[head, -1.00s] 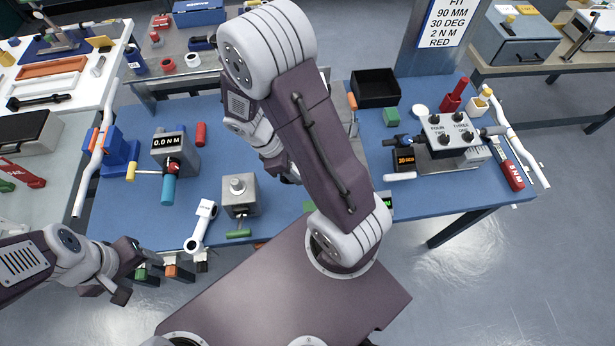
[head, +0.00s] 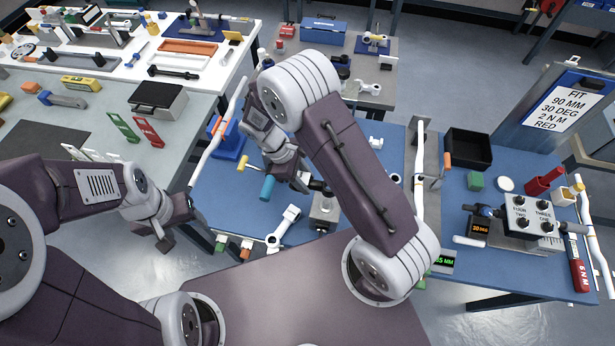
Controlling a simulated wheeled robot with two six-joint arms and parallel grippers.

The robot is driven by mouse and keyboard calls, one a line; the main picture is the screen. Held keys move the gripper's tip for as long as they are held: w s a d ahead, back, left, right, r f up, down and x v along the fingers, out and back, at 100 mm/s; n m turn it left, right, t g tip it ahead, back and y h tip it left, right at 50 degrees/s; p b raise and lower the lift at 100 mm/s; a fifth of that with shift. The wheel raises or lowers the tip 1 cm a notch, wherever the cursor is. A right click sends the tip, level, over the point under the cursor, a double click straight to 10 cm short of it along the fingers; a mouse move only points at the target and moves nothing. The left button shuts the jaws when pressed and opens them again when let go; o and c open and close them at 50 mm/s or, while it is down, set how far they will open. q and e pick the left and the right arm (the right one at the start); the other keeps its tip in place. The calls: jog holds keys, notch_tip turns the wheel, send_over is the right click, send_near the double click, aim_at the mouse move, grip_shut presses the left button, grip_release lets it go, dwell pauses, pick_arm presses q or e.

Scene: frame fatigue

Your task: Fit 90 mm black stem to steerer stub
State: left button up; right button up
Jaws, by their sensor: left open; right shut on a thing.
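The steerer stub stands on a grey block (head: 323,212) near the front of the blue bench. My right gripper (head: 303,182) is just behind and left of the block, partly hidden by my own arm. It is shut on a small dark piece (head: 319,187), which looks like the black stem. This piece is at the top of the block; I cannot tell whether it is around the stub or only above it. A white stem (head: 284,228) lies left of the block. My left gripper (head: 178,228) is open and empty, off the bench's left front corner.
A white handlebar (head: 218,133) runs along the bench's left end; another (head: 419,175) stands right of my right arm. A black tray (head: 468,148), a 30 DEG display (head: 480,229) and a knobbed box (head: 530,215) are at right. A sign (head: 569,101) reads FIT 90 MM 30 DEG 2 N M RED.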

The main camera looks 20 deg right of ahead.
jog(key=shift+w+a, duration=0.15)
jog(key=shift+a, duration=0.05)
jog(key=shift+d+f, duration=0.1)
jog(key=shift+f, duration=0.45)
notch_tip(320, 180, down, 5)
jog(key=b, duration=0.3)
jog(key=shift+r+b, duration=0.15)
jog(key=shift+b, duration=0.15)
jog(key=shift+f, duration=2.4)
dwell(1.1)
jog(key=o, duration=1.2)
jog(key=shift+r, duration=0.1)
